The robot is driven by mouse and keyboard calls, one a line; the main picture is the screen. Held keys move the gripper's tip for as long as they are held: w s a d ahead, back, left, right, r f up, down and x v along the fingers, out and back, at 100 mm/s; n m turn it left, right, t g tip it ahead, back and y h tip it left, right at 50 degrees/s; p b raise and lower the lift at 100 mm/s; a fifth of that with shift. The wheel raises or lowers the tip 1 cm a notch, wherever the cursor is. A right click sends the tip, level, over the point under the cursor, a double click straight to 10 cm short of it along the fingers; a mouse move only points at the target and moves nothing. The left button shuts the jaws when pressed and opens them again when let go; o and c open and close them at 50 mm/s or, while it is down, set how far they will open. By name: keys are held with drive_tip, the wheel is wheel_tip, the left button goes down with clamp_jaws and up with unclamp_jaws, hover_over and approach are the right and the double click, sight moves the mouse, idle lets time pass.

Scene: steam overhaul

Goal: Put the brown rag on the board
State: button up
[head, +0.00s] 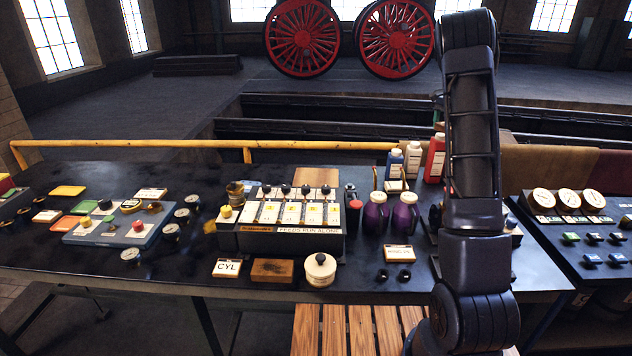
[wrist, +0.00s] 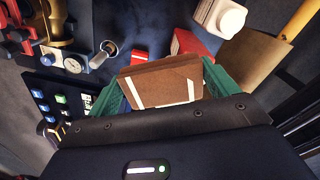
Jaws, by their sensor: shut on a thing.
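In the wrist view my gripper (wrist: 160,95) has green fingers on both sides of a folded brown cloth with white stripes, the brown rag (wrist: 163,78). The gripper is shut on it and holds it above the bench. In the head view my arm hides the gripper and the rag. I cannot tell for certain which thing is the board. A small wooden block (head: 272,271) lies at the bench front, and a wooden panel (head: 317,177) stands behind the lever console (head: 280,240).
Purple jugs (head: 376,213) and a red bottle (head: 435,160) stand left of my arm. A gauge panel (head: 565,225) is at right. Brown cloth (head: 540,165) hangs along the back right. A yellow rail (head: 200,143) runs behind the bench. Bare bench shows at front left.

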drive_tip(key=w+a+n, duration=0.4)
drive_tip(key=a, duration=1.1)
drive_tip(key=n, duration=0.8)
hover_over(316, 181)
wheel_tip(316, 181, down, 19)
drive_tip(key=shift+w+f, duration=0.1)
drive_tip(key=shift+f, duration=2.55)
drive_tip(key=shift+f, duration=0.1)
drive_tip(key=o, duration=0.7)
drive_tip(key=shift+o, duration=0.6)
